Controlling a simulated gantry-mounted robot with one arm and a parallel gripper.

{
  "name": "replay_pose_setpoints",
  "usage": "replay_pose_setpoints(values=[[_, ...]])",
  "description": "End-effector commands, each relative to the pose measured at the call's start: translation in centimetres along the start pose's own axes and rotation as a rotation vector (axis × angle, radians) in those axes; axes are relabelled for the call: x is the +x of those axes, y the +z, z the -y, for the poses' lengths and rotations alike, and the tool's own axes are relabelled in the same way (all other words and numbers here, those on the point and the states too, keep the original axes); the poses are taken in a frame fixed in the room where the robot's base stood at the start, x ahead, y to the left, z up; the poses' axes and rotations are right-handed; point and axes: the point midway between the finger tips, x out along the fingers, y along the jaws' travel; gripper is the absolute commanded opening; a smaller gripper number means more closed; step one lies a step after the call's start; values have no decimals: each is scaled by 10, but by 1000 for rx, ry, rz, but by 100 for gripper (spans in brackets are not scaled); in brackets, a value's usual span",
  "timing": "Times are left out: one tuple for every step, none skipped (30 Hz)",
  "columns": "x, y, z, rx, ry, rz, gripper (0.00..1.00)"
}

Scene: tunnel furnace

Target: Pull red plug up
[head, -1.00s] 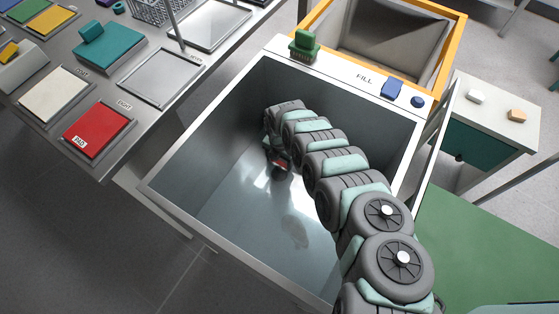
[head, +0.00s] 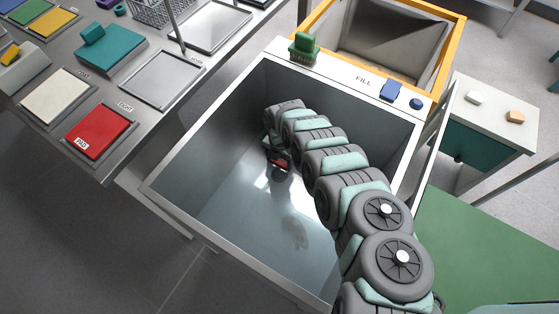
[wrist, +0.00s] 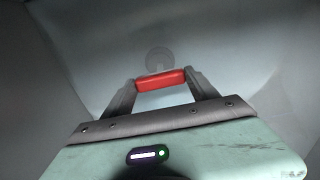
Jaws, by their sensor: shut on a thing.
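The red plug (wrist: 160,80) is a small red bar held between the two dark fingers of my gripper (wrist: 161,84) in the wrist view. In the head view the red plug (head: 279,163) shows at the end of my arm, down inside the grey metal basin. My gripper (head: 277,158) is shut on it. Beyond it, a faint round mark (wrist: 158,60) shows on the basin surface in the wrist view. I cannot tell whether the plug still touches the basin floor.
The basin's rim (head: 215,253) and steep walls surround my arm. A green brush (head: 304,47) and a blue block (head: 392,90) stand on the ledge marked FILL. An orange-rimmed bin (head: 455,50) is behind. A table with coloured plates, including a red one (head: 100,131), is at left.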

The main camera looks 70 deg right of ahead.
Motion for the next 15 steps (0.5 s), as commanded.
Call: replay_pose_setpoints(values=[[-14, 0, 1, -1, -3, -1, 0], [-18, 0, 1, -2, -4, -1, 0], [-24, 0, 1, -2, -5, -1, 0], [-28, 0, 1, -2, -4, 0, 0], [-31, 0, 1, -2, -4, 0, 0], [-33, 0, 0, -2, -3, 0, 0], [-34, 0, 0, -1, -2, 0, 0], [-34, 0, 0, -1, -2, 0, 0], [-33, 0, 0, -1, -1, 0, 0], [-32, 0, 0, -1, -1, 0, 0], [-32, 0, 0, -1, -1, 0, 0], [-32, 1, 0, -1, -1, 1, 0], [-32, 1, 0, -1, -1, 1, 0], [-32, 1, 0, 0, -1, 1, 0], [-32, 1, 0, 0, -1, 1, 0]])
